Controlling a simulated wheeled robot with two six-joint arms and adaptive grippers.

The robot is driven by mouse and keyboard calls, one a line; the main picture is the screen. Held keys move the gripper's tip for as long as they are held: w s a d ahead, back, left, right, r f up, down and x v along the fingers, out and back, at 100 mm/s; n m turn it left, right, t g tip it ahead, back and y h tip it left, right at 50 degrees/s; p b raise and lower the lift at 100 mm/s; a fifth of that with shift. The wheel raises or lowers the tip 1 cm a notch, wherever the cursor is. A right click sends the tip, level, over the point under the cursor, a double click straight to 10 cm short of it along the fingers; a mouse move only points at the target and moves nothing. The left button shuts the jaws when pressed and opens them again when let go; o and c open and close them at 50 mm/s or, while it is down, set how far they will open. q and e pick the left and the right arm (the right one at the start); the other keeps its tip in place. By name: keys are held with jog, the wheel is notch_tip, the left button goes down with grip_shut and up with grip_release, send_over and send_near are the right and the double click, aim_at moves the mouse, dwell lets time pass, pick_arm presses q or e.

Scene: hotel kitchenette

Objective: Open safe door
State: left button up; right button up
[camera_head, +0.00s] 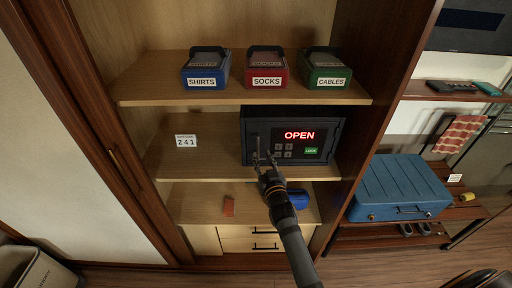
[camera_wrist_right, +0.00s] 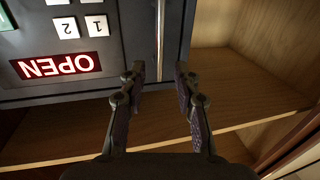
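The dark safe (camera_head: 325,124) stands on the middle shelf of the open wardrobe. Its door looks shut, and its red display (camera_head: 299,135) reads OPEN. My right gripper (camera_head: 264,155) is at the left part of the safe door, in front of it. In the right wrist view the safe face (camera_wrist_right: 100,20) appears upside down. There my right gripper (camera_wrist_right: 160,72) has its two fingers apart, with a thin silver handle (camera_wrist_right: 160,40) lined up with the gap between them. I cannot tell whether the fingers touch the handle. My left gripper is not in view.
Blue (camera_head: 205,81), red (camera_head: 265,81) and green (camera_head: 326,80) bins sit on the shelf above. A number card (camera_head: 186,141) stands left of the safe. A blue object (camera_head: 299,198) and a small red-brown block (camera_head: 228,207) lie on the shelf below. A blue case (camera_head: 400,187) is at right.

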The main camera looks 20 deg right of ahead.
aim_at(258, 147)
jog(key=w, duration=0.4)
jog(key=w+b, duration=0.1)
jog(key=w, duration=0.2)
jog(key=shift+w+d, duration=0.1)
jog(key=shift+d, duration=0.15)
jog(key=shift+f, duration=0.1)
grip_shut()
